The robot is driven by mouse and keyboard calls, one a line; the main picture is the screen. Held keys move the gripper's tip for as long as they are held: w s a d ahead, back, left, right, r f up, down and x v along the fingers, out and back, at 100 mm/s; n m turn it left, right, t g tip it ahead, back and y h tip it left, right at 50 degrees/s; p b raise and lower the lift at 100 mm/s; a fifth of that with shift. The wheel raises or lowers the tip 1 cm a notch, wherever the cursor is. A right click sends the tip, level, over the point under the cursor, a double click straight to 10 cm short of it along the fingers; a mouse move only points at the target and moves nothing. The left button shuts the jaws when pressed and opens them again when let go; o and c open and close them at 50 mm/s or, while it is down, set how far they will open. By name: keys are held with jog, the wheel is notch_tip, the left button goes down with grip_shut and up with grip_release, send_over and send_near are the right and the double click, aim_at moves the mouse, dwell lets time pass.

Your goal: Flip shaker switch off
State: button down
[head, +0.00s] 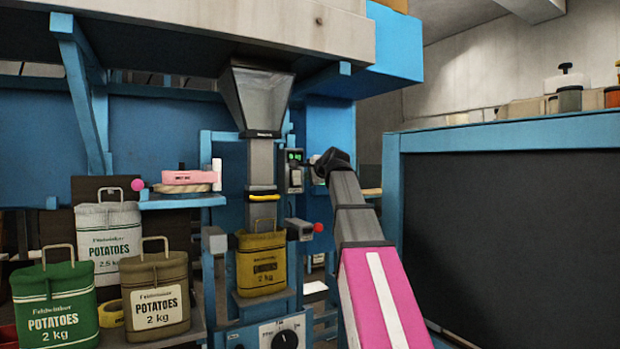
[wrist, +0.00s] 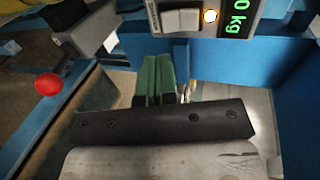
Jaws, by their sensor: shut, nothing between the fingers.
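The control box (head: 295,171) with a green display sits on the blue frame right of the filling spout. Its pale rocker switch (head: 295,179) is below the display. In the wrist view the switch (wrist: 180,20) is at the top, beside a sideways label too small to read. A lit lamp (wrist: 210,16) is between it and the green display (wrist: 237,18), which ends in "0 kg". My gripper (head: 318,170) is right beside the box. Its green fingers (wrist: 158,78) are shut and empty, pointing towards the switch, apart from it in the picture. I cannot tell the switch's position.
An ochre 2 kg sack (head: 262,270) hangs under the metal spout (head: 261,185). A red knob (head: 318,228) sticks out below the box and shows left in the wrist view (wrist: 48,84). Potato sacks (head: 155,296) stand left. A dark blue-framed panel (head: 500,220) bounds the right.

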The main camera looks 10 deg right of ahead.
aim_at(293, 185)
jog(key=x, duration=1)
jog(key=shift+w+a, duration=0.1)
jog(key=shift+w, duration=0.2)
jog(key=shift+f, duration=0.1)
jog(key=shift+w+a+f+t, duration=0.1)
jog(key=shift+w+f+t, duration=0.05)
jog(key=shift+w+t, duration=0.2)
jog(key=shift+s, duration=0.1)
jog(key=s+d, duration=0.4)
jog(key=s, duration=0.9)
jog(key=shift+s+d, duration=0.15)
